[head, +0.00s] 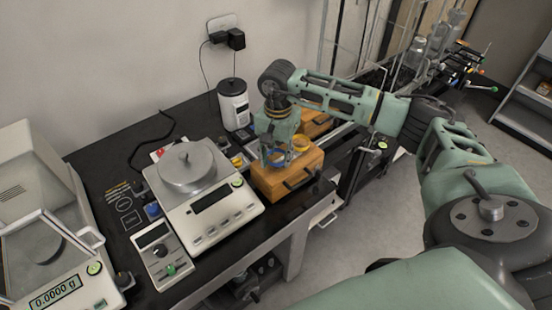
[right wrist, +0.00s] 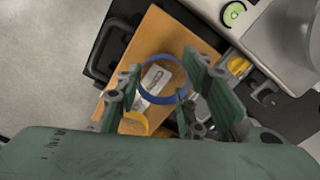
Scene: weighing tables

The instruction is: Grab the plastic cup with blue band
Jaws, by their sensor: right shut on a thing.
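The plastic cup with blue band (head: 275,156) is at the top of a wooden box with dark handles (head: 287,182), beside the balance. In the right wrist view its blue band (right wrist: 163,99) shows as a ring between the fingers. My right gripper (head: 277,148) points down over the box and is shut on this cup. In the right wrist view the two fingers (right wrist: 160,80) stand on either side of the ring. The cup's clear wall is hard to make out. I cannot tell whether its bottom touches the box. My left gripper is not in view.
A yellow-banded item (head: 301,143) is close beside the cup on the box. A balance with a round pan (head: 187,163) stands to the left. A white canister (head: 234,104) is behind. An enclosed balance (head: 40,230) is far left. Another wooden box (head: 316,122) is behind.

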